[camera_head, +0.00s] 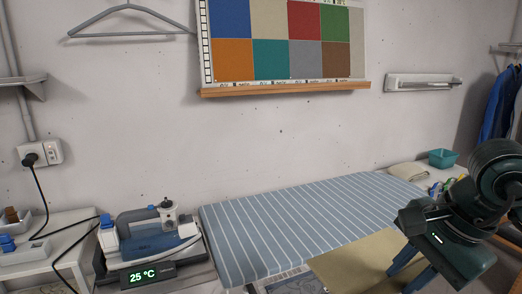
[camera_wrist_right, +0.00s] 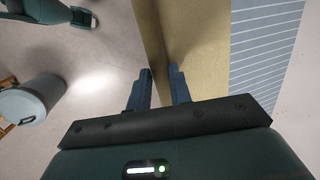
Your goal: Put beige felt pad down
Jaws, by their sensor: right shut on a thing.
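The beige felt pad (camera_head: 350,264) is a flat tan sheet beside the near edge of the striped ironing board (camera_head: 310,222). My right gripper (camera_head: 402,262) is shut on the pad's edge at its right side. In the right wrist view the pad (camera_wrist_right: 208,50) runs up from between the two blue fingers (camera_wrist_right: 160,82), with the striped cover to its right. I cannot tell whether the pad touches the board. The pad's lower part is cut off in the head view.
An iron (camera_head: 155,228) stands left of the board, with a display (camera_head: 143,276) reading 25 °C. A folded beige cloth (camera_head: 409,171) and a teal bin (camera_head: 443,158) lie beyond the board's right end. A grey bin (camera_wrist_right: 32,98) stands on the floor.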

